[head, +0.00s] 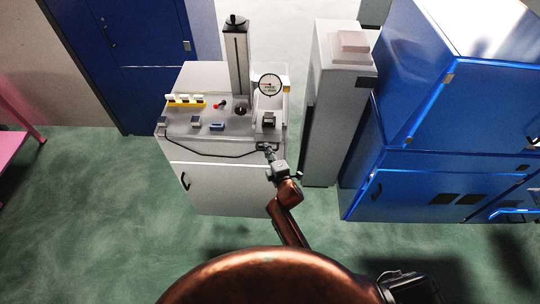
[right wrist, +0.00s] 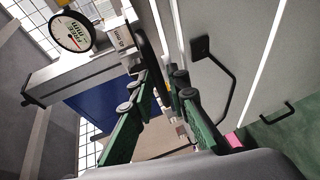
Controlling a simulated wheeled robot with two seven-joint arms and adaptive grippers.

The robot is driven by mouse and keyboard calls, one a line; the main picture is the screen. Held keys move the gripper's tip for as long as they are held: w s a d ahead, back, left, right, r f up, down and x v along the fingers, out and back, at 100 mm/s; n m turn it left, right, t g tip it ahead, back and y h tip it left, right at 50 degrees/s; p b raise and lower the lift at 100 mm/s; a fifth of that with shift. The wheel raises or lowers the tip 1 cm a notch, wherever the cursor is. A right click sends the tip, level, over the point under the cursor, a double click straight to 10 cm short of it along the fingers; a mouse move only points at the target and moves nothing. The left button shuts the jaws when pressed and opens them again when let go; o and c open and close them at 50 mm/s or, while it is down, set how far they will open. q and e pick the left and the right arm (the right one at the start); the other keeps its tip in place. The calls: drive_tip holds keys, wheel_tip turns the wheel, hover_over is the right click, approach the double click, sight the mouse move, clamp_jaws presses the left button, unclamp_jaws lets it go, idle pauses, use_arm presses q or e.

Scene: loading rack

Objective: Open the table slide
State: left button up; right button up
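The light grey machine (head: 225,185) stands in front of me in the head view. A thin black handle bar (head: 215,154) runs along the front edge of its top. My right gripper (head: 267,149) is at the right end of this bar. In the right wrist view, the green-padded fingers of my right gripper (right wrist: 160,115) are apart. A dark bar (right wrist: 152,65) reaches in close to the fingertips; I cannot tell whether they touch it. A bent black bar (right wrist: 234,80) shows on the pale panel there. My left gripper is not in view.
A round dial gauge (head: 270,85) and an upright column (head: 236,60) stand on the machine. A grey cabinet (head: 335,110) and a blue machine (head: 440,165) stand at the right. Dark blue doors (head: 140,85) are behind at the left. The green floor in front is clear.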

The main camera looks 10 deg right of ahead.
drive_tip(key=v, duration=1.2)
drive_tip(key=shift+w+f, duration=0.1)
drive_tip(key=s+d+f+m+g+b, duration=0.3)
drive_tip(key=s+f, duration=0.3)
drive_tip(key=f, duration=1)
drive_tip(key=s+d+f+m+g+h+b, duration=0.1)
drive_tip(key=s+d+f+m+g+b, duration=0.3)
drive_tip(key=f, duration=1.2)
drive_tip(key=s+d+f+m+g+b, duration=0.15)
drive_tip(key=s+f, duration=0.55)
drive_tip(key=f, duration=0.8)
drive_tip(key=s+d+f+m+g+b, duration=0.2)
drive_tip(key=s+d+f+m+b, duration=0.1)
drive_tip(key=s+f, duration=0.6)
drive_tip(key=s+d+f+m+g+b, duration=0.2)
drive_tip(key=s+f, duration=0.7)
drive_tip(key=s, duration=0.7)
drive_tip(key=s+d+f+m+g+h+b, duration=0.1)
drive_tip(key=s+d+f+m+g+b, duration=0.1)
drive_tip(key=s+f, duration=0.7)
drive_tip(key=s+d+m+b, duration=0.1)
drive_tip(key=s+d+b, duration=0.1)
drive_tip(key=s, duration=0.1)
drive_tip(key=shift+s+m, duration=0.3)
drive_tip(key=shift+m, duration=0.05)
